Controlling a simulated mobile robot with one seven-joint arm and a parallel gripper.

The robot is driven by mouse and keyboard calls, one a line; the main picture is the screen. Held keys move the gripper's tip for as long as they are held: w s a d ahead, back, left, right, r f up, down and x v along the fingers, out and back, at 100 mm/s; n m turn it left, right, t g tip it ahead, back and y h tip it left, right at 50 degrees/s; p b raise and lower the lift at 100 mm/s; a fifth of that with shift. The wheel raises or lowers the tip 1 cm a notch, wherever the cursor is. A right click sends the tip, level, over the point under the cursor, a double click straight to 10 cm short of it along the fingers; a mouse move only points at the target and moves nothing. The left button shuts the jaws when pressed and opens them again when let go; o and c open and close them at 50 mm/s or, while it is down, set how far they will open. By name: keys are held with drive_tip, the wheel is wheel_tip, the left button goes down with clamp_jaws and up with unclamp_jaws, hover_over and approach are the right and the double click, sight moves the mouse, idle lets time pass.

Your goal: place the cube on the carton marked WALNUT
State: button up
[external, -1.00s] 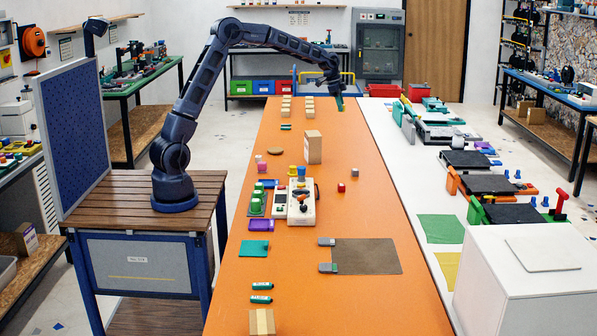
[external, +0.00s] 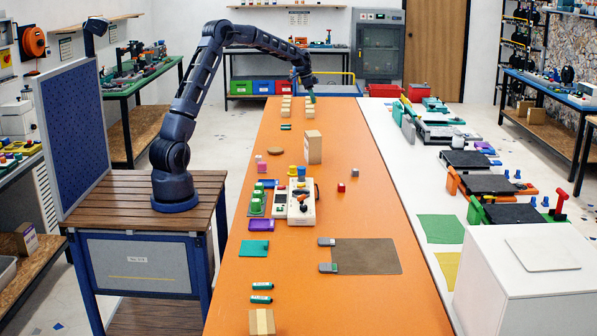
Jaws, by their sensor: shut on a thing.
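My gripper (external: 309,92) is at the far end of the orange table, pointing down over the right-hand row of small cartons. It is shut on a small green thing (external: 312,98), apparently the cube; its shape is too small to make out. Two short rows of small tan cartons stand below and beside it, a left row (external: 285,114) and a right row (external: 308,114). The marks on them cannot be read, so I cannot tell which is WALNUT. The gap between the green thing and the cartons is unclear.
A taller cardboard box (external: 313,147) stands nearer along the orange table (external: 345,230). A control box with knobs (external: 301,203) and a small red block (external: 341,187) are closer still. The table right of the carton rows is clear.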

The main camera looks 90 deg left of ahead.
sight(314, 133)
wheel_tip(314, 133, down, 16)
drive_tip(key=shift+r, duration=0.25)
idle(0.3)
drive_tip(key=shift+f, duration=0.1)
drive_tip(key=o, duration=0.9)
drive_tip(key=shift+o, duration=0.2)
drive_tip(key=v, duration=1.2)
